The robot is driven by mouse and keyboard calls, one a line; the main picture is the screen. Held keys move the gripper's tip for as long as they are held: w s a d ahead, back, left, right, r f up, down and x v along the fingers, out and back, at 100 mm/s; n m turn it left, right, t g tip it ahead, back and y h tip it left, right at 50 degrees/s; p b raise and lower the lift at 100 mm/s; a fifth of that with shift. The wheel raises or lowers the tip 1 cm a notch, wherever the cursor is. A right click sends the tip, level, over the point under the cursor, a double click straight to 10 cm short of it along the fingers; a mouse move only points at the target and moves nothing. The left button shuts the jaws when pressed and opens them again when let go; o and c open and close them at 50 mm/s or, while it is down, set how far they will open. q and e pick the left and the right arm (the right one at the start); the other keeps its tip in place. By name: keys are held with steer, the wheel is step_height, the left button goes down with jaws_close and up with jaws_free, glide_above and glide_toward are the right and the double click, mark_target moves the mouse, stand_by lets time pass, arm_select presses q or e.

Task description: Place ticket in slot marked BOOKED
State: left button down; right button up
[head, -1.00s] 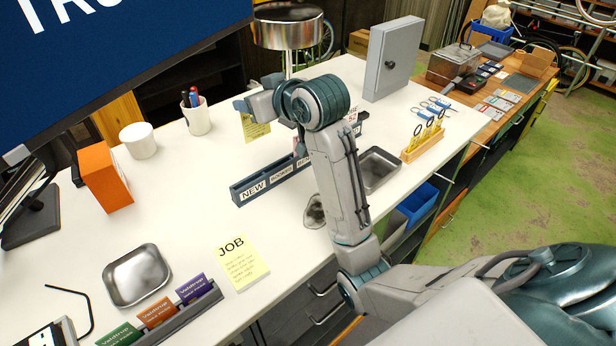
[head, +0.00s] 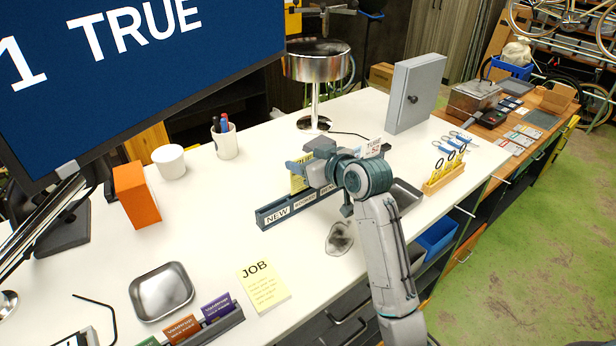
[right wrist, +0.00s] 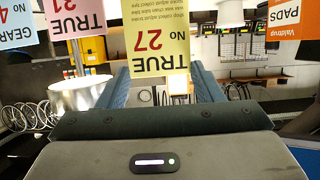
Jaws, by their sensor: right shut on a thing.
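My right gripper (head: 297,168) is shut on a yellow ticket (head: 298,182). In the right wrist view the ticket (right wrist: 157,40) reads TRUE No 27 upside down, between the two fingers. In the head view it hangs at the back edge of a dark slotted rack (head: 262,223); I cannot tell whether it is in a slot. The rack's left label reads NEW (head: 277,216). The smaller label beside it (head: 305,202) is hard to read, and the right end is partly hidden by my arm. My left gripper is not in view.
A pale ticket (head: 373,148) shows behind my right wrist. A pen cup (head: 225,143) and white cup (head: 170,161) stand behind left.

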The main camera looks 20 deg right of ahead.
steer(key=shift+f+b, duration=0.55)
steer(key=shift+f, duration=1.85)
steer(key=shift+f, duration=0.1)
steer(key=o, duration=0.9)
steer(key=shift+c, duration=0.2)
steer(key=b+v, duration=0.4)
steer(key=v, duration=0.8)
